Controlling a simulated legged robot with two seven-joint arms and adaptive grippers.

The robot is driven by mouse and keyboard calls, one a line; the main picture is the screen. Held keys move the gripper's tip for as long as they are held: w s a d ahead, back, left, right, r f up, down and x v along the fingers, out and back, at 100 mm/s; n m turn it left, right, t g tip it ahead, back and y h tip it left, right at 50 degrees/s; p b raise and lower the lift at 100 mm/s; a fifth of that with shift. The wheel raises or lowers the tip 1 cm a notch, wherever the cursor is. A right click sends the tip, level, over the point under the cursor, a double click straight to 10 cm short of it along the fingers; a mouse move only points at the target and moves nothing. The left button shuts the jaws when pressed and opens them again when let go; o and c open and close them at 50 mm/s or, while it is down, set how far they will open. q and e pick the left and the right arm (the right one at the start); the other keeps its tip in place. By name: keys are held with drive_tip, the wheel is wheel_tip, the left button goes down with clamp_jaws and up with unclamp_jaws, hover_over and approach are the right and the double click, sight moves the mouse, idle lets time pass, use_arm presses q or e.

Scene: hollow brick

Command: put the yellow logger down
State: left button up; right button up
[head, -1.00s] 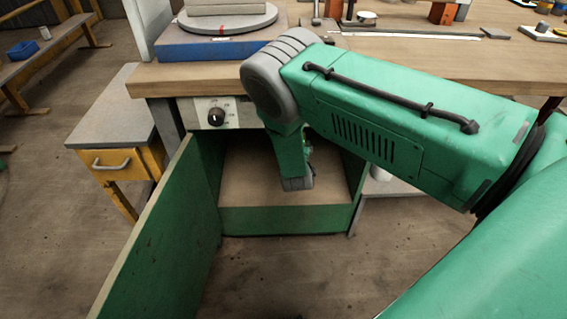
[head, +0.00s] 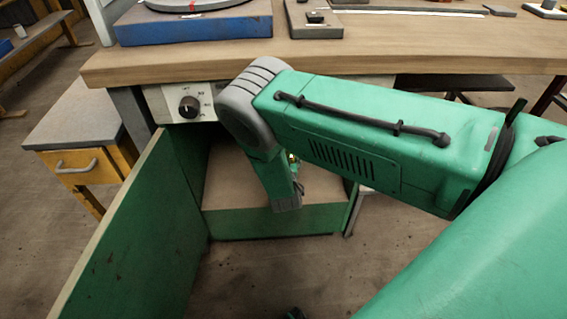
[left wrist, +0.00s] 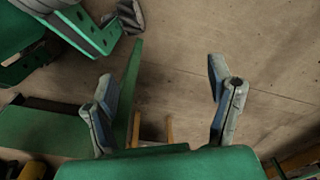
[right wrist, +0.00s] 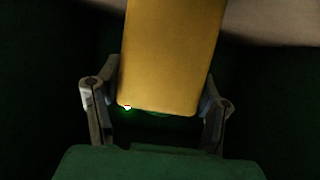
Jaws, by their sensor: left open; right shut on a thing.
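The yellow logger (right wrist: 172,50) is a flat yellow block between the fingers of my right gripper (right wrist: 160,95). A small green light glows at its lower edge in the right wrist view. My right gripper is shut on it. In the head view my right arm reaches down into the open green compartment (head: 275,222) under the bench; the fingers and logger are mostly hidden behind the arm. Whether the logger touches the compartment floor cannot be told. My left gripper (left wrist: 166,98) is open and empty above the brown floor in the left wrist view.
The green compartment door (head: 125,230) stands open on the left. The wooden bench top (head: 370,52) overhangs the compartment and carries a blue-based turntable (head: 195,27). A control panel with a black knob (head: 188,107) sits above the opening. A grey-topped yellow cabinet (head: 75,125) stands left.

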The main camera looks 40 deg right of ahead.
drive_tip(key=shift+s+a+r, duration=0.1)
drive_tip(key=shift+a+r, duration=0.05)
drive_tip(key=shift+a, duration=0.3)
drive_tip(key=o, duration=1.3)
drive_tip(key=shift+f, duration=0.2)
drive_tip(key=shift+o, duration=0.8)
drive_tip(key=shift+d, duration=0.4)
drive_tip(key=shift+s+a+r, duration=0.15)
drive_tip(key=shift+a+r, duration=0.05)
drive_tip(key=shift+a, duration=0.05)
use_arm(q)
drive_tip(key=r+p, duration=0.4)
drive_tip(key=p, duration=0.1)
drive_tip(key=shift+a+r, duration=0.25)
drive_tip(key=shift+r, duration=0.15)
use_arm(e)
drive_tip(key=s+a+r+n+g+y, duration=0.2)
drive_tip(key=s+a+g, duration=0.1)
drive_tip(key=s, duration=0.9)
drive_tip(key=s+a+r+n+g+y, duration=0.2)
drive_tip(key=s+a+n+g+y, duration=0.1)
drive_tip(key=s, duration=0.9)
drive_tip(key=s+a+r+n+g+y, duration=0.2)
drive_tip(key=s+a+g, duration=0.2)
drive_tip(key=s, duration=0.8)
drive_tip(key=shift+a+r+n+g+y, duration=0.3)
drive_tip(key=shift+r, duration=0.05)
